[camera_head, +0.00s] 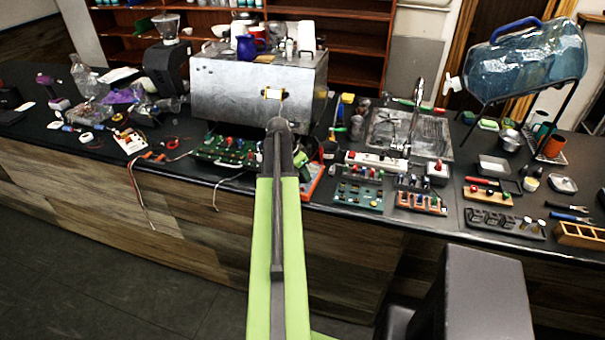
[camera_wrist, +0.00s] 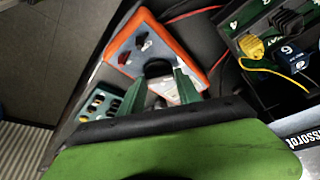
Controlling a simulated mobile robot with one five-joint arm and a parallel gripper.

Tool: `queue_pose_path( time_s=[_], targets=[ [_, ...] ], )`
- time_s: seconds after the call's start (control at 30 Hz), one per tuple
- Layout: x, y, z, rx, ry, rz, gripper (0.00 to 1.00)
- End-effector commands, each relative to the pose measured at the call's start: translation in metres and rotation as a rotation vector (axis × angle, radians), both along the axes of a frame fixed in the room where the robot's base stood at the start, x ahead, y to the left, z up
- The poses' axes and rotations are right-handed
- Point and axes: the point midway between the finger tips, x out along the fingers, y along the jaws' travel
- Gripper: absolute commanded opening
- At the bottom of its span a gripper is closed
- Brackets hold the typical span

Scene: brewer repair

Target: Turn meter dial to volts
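The meter (camera_wrist: 193,53) has an orange rim and a pale face, and it lies tilted in the wrist view. Its round black dial (camera_wrist: 158,68) sits near the middle of the face. The dial's pointer and markings are too small and blurred to read. My gripper (camera_wrist: 160,76) is over the meter, with its two green fingers apart, one on each side of the dial. I cannot tell whether the fingers touch the dial.
A terminal block with yellow and blue plugs (camera_wrist: 270,52) is right of the meter in the wrist view. A green circuit board (camera_head: 222,151) lies left of my arm and a teal board (camera_head: 358,194) right. The metal brewer (camera_head: 240,92) stands behind.

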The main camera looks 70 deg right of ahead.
Motion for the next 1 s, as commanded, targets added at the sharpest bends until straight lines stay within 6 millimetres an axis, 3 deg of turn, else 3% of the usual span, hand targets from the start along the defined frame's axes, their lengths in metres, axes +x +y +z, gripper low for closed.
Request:
queue_pose_path(
  time_s=[0.03, 0.27, 0.67, 1.0],
  targets=[
    [-0.0002, 0.0001, -0.0001, 0.000, 0.000, 0.000, 0.28],
    [-0.0003, 0.0000, -0.0001, 0.000, 0.001, 0.000, 0.00],
    [0.0008, -0.0015, -0.0002, 0.001, 0.001, -0.098, 0.00],
    [0.0023, -0.0038, -0.0001, 0.001, 0.002, -0.372, 0.00]
  ],
)
